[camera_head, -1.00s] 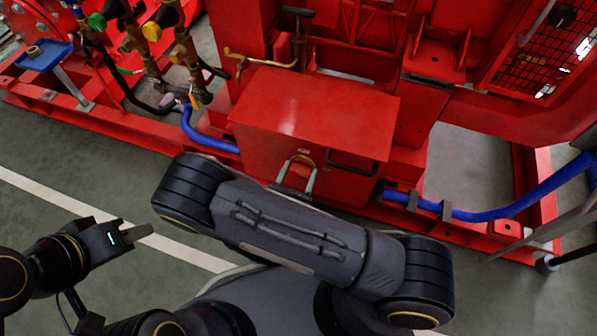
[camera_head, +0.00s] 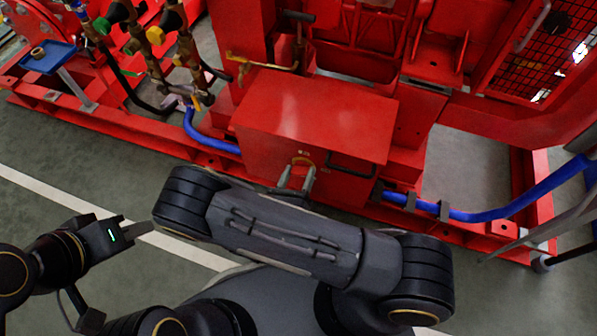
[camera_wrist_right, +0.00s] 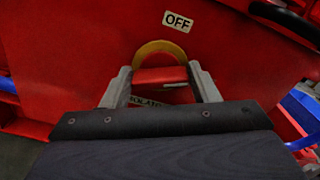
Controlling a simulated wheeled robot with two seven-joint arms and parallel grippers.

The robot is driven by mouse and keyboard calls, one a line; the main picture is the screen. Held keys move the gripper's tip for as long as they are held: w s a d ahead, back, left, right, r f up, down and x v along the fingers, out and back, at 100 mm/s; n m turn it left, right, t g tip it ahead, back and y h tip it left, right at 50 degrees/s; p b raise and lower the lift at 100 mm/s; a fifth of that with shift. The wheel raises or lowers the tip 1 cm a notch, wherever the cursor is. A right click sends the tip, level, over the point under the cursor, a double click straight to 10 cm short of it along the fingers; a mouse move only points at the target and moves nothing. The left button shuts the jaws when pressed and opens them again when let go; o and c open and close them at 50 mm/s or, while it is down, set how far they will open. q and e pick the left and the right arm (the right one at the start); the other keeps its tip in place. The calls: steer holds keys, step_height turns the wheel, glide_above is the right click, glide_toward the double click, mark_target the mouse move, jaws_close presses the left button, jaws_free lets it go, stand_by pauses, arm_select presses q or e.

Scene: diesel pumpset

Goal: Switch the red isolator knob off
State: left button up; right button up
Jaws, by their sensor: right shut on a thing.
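The red isolator knob (camera_wrist_right: 160,76) is a red bar in front of a yellow ring plate (camera_wrist_right: 161,47) on a red box face. An "OFF" label (camera_wrist_right: 177,21) is above it; a second label below is partly covered by my gripper. My right gripper (camera_wrist_right: 161,82) is shut on the knob, one grey finger at each end of the bar, which lies nearly level in the right wrist view. In the head view my right gripper (camera_head: 297,177) is at the box front, below the yellow plate (camera_head: 303,161). My left gripper (camera_head: 137,224) is open and empty over the floor, away from the box.
The red box (camera_head: 315,115) has a dark handle (camera_head: 351,164) right of the knob. Blue hoses (camera_head: 470,214) run low along the red base frame. Brass valves (camera_head: 155,35) and a blue tray (camera_head: 47,57) stand at the left. The floor in front is open.

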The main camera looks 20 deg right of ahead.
steer(key=n+p, duration=0.2)
steer(key=n, duration=0.7)
steer(key=n+p, duration=0.1)
steer(key=n, duration=0.2)
steer(key=shift+a+f+n, duration=0.1)
steer(key=shift+f+n, duration=0.1)
steer(key=shift+n, duration=0.1)
stand_by(0.4)
steer(key=o, duration=1)
